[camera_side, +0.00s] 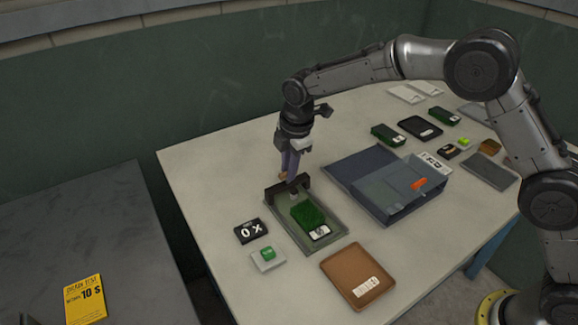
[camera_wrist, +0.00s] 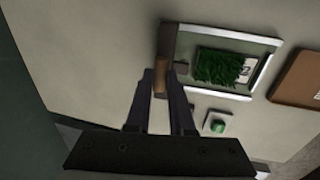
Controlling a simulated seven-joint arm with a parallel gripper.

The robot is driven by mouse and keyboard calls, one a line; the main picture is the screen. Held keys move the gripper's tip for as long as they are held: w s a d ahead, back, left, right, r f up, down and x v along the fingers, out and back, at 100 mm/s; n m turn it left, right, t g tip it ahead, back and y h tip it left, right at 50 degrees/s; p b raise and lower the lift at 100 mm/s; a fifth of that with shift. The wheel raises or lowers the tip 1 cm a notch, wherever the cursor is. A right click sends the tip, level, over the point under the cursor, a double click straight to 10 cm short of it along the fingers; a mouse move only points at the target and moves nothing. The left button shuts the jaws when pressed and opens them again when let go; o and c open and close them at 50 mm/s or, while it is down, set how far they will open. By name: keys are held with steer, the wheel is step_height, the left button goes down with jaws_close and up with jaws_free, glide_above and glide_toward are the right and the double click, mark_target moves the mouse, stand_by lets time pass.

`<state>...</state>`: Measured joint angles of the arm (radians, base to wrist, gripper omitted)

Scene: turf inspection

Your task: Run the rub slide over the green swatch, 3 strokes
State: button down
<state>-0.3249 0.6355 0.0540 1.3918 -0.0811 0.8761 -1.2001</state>
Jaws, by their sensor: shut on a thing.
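The green swatch (camera_side: 307,214), a tuft of turf, lies on a grey tray (camera_side: 281,224) with a white label at its near end; the swatch also shows in the wrist view (camera_wrist: 219,66). The rub slide (camera_side: 274,190) appears as a dark bridge across the tray's far end, clear of the swatch. In the wrist view a brown grip (camera_wrist: 160,78) stands between the fingers. My gripper (camera_side: 290,175) points down at the slide and is shut on that brown grip. The fingers partly hide the slide.
A black counter reading "0 X" (camera_side: 251,231) and a green button on a pale base (camera_side: 268,259) stand left of the tray. A brown tray (camera_side: 340,272) lies in front, a blue-grey box (camera_side: 413,207) to the right. A yellow card (camera_side: 85,299) reads "10 S".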

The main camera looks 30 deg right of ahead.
steer(key=shift+r, duration=0.1)
stand_by(0.5)
steer(key=s, duration=1.2)
steer(key=shift+s, duration=0.25)
steer(key=c, duration=0.8)
jaws_free()
steer(key=s+r, duration=0.1)
steer(key=r, duration=0.8)
steer(key=s+r, duration=0.1)
steer(key=r, duration=0.3)
steer(key=shift+s+r, duration=0.25)
steer(key=shift+s, duration=0.1)
